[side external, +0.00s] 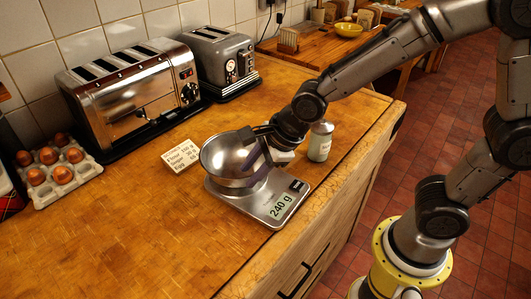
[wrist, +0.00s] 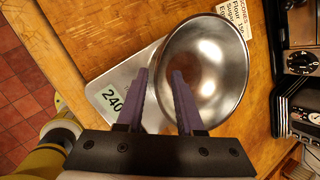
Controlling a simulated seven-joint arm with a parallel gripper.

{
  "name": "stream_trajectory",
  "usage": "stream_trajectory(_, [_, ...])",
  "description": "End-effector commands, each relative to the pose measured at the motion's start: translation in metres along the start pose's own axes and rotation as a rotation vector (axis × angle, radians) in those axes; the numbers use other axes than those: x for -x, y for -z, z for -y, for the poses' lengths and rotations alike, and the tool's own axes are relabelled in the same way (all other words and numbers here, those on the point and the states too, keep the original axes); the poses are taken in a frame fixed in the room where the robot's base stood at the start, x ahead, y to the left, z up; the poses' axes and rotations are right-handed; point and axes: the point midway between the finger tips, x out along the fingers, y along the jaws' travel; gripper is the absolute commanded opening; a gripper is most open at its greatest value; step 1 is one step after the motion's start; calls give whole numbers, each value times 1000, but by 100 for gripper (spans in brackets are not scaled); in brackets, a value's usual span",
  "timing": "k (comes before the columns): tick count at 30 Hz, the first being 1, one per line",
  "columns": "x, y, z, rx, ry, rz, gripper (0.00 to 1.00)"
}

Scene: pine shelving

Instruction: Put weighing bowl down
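The weighing bowl (side external: 225,160) is a shiny steel bowl on the silver scale (side external: 272,208), whose display reads 240 g. The bowl looks tilted, its mouth towards the left in the side view; whether its base rests fully on the scale is hidden. My gripper (side external: 256,150) is at the bowl's right side. In the wrist view, its two purple fingers (wrist: 160,75) stand apart, with the near rim of the bowl (wrist: 208,65) running between them. One finger is over the inside and one is outside. The gap looks wider than the rim. The bowl looks empty.
Two toasters (side external: 135,90) line the wall, and an egg tray (side external: 55,170) is at left. The front left worktop is clear; its edge runs near the scale.

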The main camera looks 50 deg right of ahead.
Motion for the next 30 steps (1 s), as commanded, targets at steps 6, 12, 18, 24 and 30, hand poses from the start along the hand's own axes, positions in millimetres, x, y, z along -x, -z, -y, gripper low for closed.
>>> stream_trajectory(6, [48, -1, 1, -2, 5, 5, 36])
stream_trajectory(12, [79, 0, 1, -1, 2, 2, 36])
stream_trajectory(18, [92, 0, 0, -1, 0, 0, 36])
stream_trajectory(24, [98, 5, 0, 55, 5, -3, 36])
stream_trajectory(30, [120, 30, 0, 392, 21, -30, 36])
